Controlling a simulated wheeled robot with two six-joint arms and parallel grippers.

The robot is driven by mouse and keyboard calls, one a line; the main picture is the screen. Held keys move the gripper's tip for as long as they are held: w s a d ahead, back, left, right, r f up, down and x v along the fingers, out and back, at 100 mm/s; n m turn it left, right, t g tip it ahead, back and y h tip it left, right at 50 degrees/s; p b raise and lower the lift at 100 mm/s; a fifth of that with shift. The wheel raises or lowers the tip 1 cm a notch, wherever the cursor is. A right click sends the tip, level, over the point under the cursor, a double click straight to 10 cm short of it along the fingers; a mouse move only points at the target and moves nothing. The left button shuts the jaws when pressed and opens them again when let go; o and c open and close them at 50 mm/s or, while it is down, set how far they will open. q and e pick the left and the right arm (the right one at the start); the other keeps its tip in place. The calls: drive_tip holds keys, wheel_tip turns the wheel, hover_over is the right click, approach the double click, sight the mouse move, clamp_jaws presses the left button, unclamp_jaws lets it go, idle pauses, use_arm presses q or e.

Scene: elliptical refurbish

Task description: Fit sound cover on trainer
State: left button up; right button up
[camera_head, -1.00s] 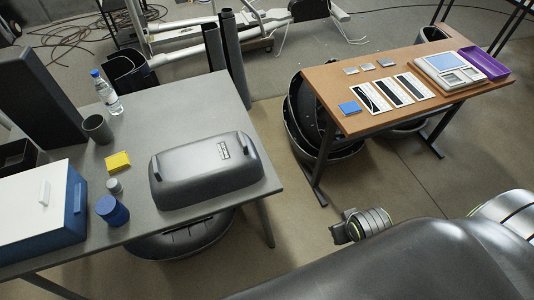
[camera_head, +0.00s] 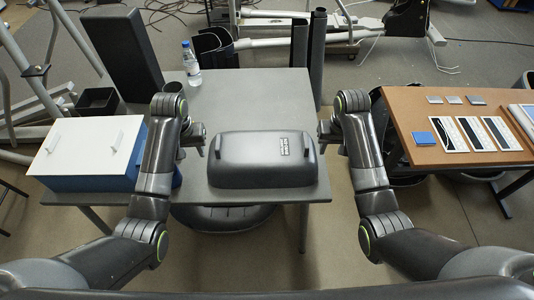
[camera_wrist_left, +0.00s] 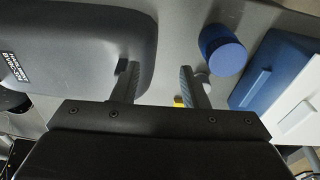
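The sound cover, a dark grey rounded shell (camera_head: 262,165) with a small label and an upright grip at each end, lies on the grey table. My left gripper (camera_head: 203,141) is just beyond its left end. In the left wrist view its two fingers (camera_wrist_left: 160,85) are spread with nothing clearly held; one is close to the cover's end grip. My right gripper (camera_head: 325,134) is by the cover's right end; its finger gap is too small to tell. White-framed exercise equipment (camera_head: 280,40) stands behind the table; I cannot tell whether it is the trainer.
A blue box with a white lid (camera_head: 88,148) is left of my left arm. A bottle (camera_head: 191,64) stands at the back of the grey table (camera_head: 250,95). A blue cylinder (camera_wrist_left: 222,50) shows in the left wrist view. A wooden table (camera_head: 410,110) is to the right.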

use_arm(q)
wheel_tip(320, 180, up, 10)
drive_tip(key=g, duration=0.1)
hover_over(218, 141)
use_arm(e)
wheel_tip(218, 141, up, 10)
drive_tip(key=g, duration=0.1)
hover_over(306, 140)
use_arm(q)
drive_tip(key=shift+s+r, duration=0.1)
drive_tip(key=shift+r, duration=0.15)
use_arm(e)
drive_tip(key=shift+w+r, duration=0.1)
drive_tip(key=shift+r, duration=0.15)
use_arm(q)
wheel_tip(306, 140, down, 17)
drive_tip(key=shift+f, duration=0.2)
use_arm(e)
wheel_tip(306, 140, down, 17)
drive_tip(key=shift+f, duration=0.2)
use_arm(q)
clamp_jaws()
use_arm(e)
clamp_jaws()
